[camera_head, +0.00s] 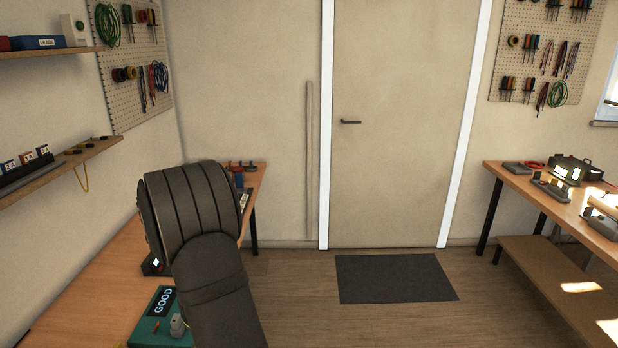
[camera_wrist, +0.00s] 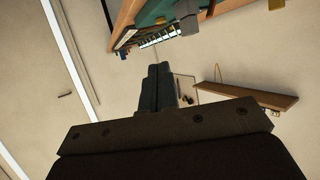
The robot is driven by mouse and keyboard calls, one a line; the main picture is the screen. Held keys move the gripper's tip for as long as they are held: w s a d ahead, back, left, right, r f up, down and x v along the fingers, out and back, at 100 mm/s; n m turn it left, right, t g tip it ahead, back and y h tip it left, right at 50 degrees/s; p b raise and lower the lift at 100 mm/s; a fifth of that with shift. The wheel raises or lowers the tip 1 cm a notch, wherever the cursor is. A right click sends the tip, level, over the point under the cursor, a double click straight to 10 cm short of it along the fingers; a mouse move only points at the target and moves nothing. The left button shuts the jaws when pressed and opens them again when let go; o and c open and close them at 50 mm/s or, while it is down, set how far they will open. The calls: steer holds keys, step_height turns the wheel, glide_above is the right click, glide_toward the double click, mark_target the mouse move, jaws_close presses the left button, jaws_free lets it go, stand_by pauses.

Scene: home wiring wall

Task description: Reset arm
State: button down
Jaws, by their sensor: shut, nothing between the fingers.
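My gripper (camera_wrist: 157,88) shows in the wrist view with its two dark fingers together and nothing between them. It is in free air, apart from the wall and the bench. In the head view my dark arm rises in front of the left workbench (camera_head: 95,275) and hides part of it; my gripper cannot be made out there. The wrist view is tilted, with the door side at the left and the bench edge at the top.
A green box marked GOOD (camera_head: 150,318) stands on the left bench close to my arm. Shelves (camera_head: 60,172) and a pegboard (camera_head: 132,60) are on the left wall. A second bench (camera_head: 540,185) stands at the right. The floor around the dark mat (camera_head: 395,278) is clear.

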steer(key=x, duration=1)
steer(key=shift+v, duration=2.6)
